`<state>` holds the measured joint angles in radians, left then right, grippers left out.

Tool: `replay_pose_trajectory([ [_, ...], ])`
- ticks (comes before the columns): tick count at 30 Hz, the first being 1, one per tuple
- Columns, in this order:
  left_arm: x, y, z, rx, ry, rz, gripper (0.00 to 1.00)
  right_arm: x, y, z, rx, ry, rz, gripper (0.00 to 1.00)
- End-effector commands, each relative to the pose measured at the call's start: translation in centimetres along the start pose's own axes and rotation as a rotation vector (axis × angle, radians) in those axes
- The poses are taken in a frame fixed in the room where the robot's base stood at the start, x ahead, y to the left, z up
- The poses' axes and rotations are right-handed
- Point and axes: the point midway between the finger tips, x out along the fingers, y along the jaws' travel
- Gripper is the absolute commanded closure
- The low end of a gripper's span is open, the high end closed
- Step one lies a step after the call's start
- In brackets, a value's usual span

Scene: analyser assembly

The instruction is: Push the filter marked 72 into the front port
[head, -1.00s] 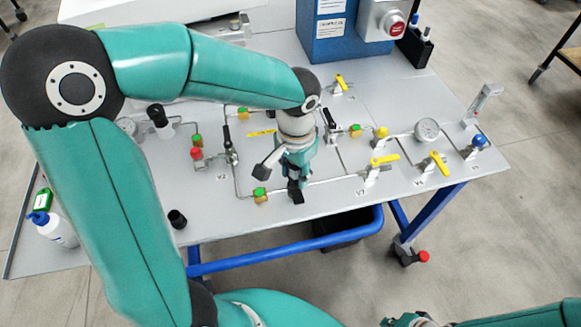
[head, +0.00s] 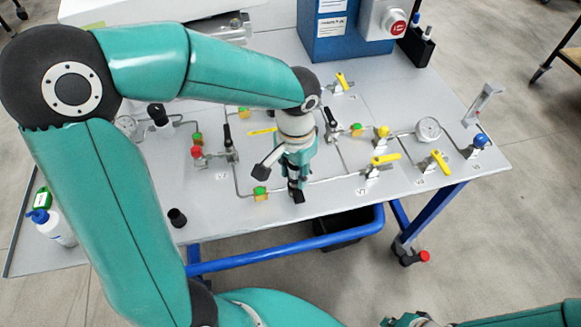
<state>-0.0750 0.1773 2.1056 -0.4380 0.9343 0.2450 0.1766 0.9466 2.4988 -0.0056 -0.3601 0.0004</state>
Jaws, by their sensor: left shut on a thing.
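My left gripper (head: 296,192) points down at the grey bench top, near the front middle. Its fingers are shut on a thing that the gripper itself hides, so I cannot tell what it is. No marking 72 can be read in the head view, and I cannot make out the filter or the front port. A pipe run passes close by the fingertips, with a green and gold fitting (head: 261,193) to their left. My right gripper is outside the view; only part of that arm shows at the bottom right.
Yellow-handled valves (head: 384,160), a round gauge (head: 428,129) and a blue-capped valve (head: 479,141) stand to the right. A black-handled valve (head: 229,142) stands left of the gripper. A blue box (head: 328,40) is behind. A black cap (head: 177,218) lies near the front edge.

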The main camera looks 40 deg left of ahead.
Motion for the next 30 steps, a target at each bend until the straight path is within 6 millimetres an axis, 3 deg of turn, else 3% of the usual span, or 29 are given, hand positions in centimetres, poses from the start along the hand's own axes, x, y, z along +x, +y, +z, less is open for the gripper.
replay_pose_trajectory([
  [30,1.2,0.0,0.0,0.000,0.000,0.000,1.00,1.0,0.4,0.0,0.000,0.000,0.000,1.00],
])
